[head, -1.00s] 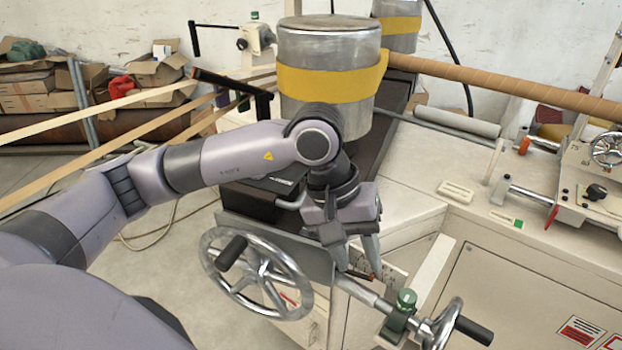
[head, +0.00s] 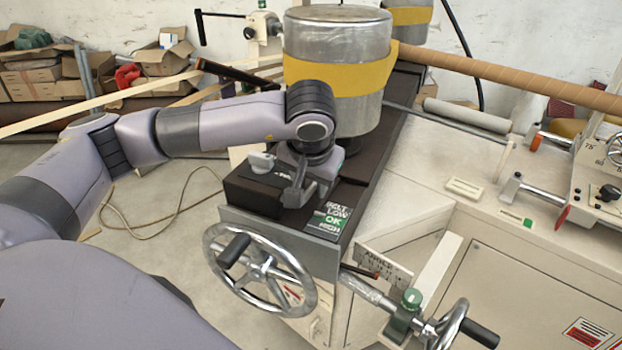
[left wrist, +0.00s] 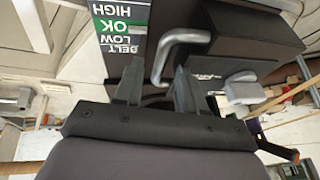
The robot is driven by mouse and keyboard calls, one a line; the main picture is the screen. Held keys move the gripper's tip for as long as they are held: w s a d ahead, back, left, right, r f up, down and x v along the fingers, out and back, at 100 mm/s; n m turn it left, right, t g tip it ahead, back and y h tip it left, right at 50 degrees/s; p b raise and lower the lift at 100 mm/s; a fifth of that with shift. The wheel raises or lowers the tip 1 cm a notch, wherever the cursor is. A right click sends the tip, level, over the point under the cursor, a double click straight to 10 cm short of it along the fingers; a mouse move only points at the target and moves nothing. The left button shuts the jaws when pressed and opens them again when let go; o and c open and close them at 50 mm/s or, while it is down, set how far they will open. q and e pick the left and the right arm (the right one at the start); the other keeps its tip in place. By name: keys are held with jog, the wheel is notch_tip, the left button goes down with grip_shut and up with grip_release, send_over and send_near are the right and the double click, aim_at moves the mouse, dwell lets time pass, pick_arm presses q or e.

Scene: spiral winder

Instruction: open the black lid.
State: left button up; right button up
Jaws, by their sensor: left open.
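The black lid is most likely the dark block (head: 248,198) on top of the machine's near end, left of the belt gauge label; it also shows in the left wrist view (left wrist: 235,58). A bent silver handle (left wrist: 180,42) shows beside it in the left wrist view. My left gripper (head: 300,192) points down over this dark top. In the left wrist view its fingers (left wrist: 157,88) are apart, with the handle's lower end between or just beyond the tips; contact cannot be told. My gripper hides part of the lid and handle in the head view. My right gripper is not in view.
A metal drum (head: 335,75) with a yellow belt stands close behind my gripper. A spoked handwheel (head: 260,270) is in front below, and a smaller one (head: 455,325) is to the right. The BELT LOW OK HIGH label (head: 330,222) lies right of the gripper.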

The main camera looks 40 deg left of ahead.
pick_arm(q)
jog(key=shift+f, duration=0.2)
grip_shut()
jog(key=shift+r, duration=0.1)
